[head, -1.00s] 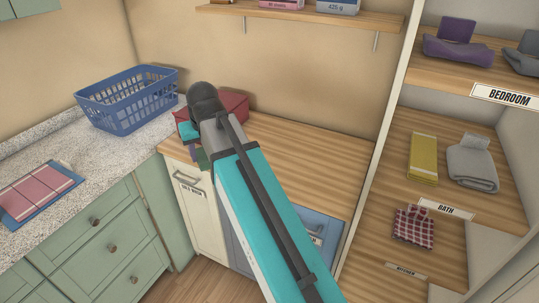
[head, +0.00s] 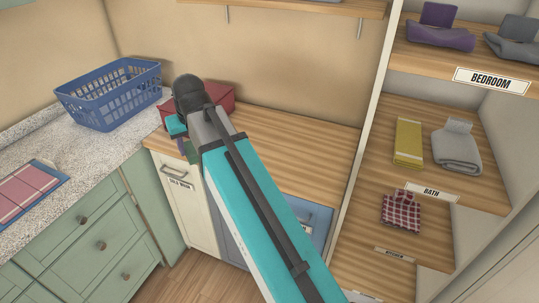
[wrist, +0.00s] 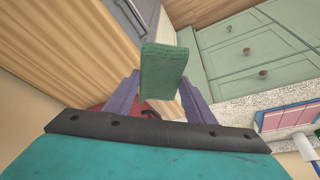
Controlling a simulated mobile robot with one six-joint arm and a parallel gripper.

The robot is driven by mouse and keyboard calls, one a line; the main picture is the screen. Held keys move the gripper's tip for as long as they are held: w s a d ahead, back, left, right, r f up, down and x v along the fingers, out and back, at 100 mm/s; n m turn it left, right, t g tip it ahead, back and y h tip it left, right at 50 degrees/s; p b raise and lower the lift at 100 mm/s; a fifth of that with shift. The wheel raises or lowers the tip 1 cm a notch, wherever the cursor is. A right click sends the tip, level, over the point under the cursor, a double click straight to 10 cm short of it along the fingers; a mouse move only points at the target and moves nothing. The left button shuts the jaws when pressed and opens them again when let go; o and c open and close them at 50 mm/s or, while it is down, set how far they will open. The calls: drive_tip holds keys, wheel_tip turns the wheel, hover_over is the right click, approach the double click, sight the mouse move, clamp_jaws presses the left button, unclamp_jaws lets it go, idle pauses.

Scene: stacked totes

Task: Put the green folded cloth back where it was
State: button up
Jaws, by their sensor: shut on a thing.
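The green folded cloth (wrist: 162,72) is in my gripper (wrist: 160,92), between the two purple fingers in the wrist view. My gripper is shut on it and holds it up in the air. In the head view my arm hides most of the gripper, and only a small green part of the cloth (head: 192,156) shows below the arm's end, in front of the wooden counter. The shelf unit at the right has a bath shelf (head: 385,145) with a yellow folded cloth (head: 408,142) and a grey folded cloth (head: 457,150).
A kitchen shelf (head: 360,235) below holds a red checked cloth (head: 401,211); a bedroom shelf (head: 425,57) above holds purple and grey cloths. A red box (head: 222,98) stands behind my arm. A blue basket (head: 110,93) is at the left. The wooden counter's right part (head: 300,135) is clear.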

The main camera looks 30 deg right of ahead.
drive_tip(key=s+d+f, duration=0.1)
drive_tip(key=s+f, duration=0.4)
drive_tip(key=f, duration=0.1)
drive_tip(key=shift+d+f, duration=0.2)
drive_tip(key=shift+d, duration=0.15)
drive_tip(key=shift+s, duration=0.25)
